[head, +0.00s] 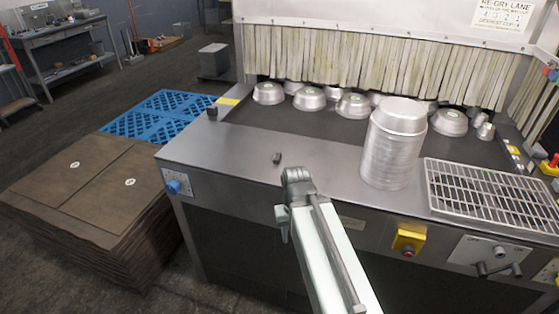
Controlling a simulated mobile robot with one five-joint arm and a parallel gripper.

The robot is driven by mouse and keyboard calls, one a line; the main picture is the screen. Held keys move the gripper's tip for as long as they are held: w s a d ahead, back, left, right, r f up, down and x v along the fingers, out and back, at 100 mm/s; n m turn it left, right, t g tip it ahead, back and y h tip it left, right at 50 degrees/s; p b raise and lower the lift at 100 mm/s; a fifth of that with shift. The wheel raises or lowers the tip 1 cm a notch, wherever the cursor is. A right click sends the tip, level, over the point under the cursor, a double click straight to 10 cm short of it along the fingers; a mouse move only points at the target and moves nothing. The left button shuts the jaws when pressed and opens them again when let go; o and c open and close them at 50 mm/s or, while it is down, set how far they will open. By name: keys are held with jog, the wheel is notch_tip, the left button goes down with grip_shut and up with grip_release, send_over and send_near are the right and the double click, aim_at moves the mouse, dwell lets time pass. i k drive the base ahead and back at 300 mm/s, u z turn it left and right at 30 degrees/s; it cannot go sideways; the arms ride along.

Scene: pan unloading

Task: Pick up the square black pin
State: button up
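A small black block-like pin (277,158) lies on the bare metal front ledge (233,153) of the machine. It is small in the head view, so its exact shape is hard to tell. My gripper (297,175) is at the end of my arm, just below and right of the pin in the picture. A gap shows between the two, and nothing visible is held. The fingers are seen from behind and above, so their opening is hidden.
A tall stack of metal pans (391,155) stands right of my gripper. A metal grate (490,198) lies farther right. Several upturned pans (353,105) sit before a strip curtain (370,62). A dark knob (212,113) is at the left edge. The ledge around the pin is clear.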

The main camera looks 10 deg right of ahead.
aim_at(278, 157)
jog(key=z, duration=0.05)
jog(key=k, duration=0.6)
jog(key=u, duration=0.4)
jog(key=i, duration=1.3)
jog(key=u, duration=1)
jog(key=k, duration=0.75)
jog(key=u, duration=0.15)
jog(key=i, duration=0.9)
jog(key=z, duration=0.05)
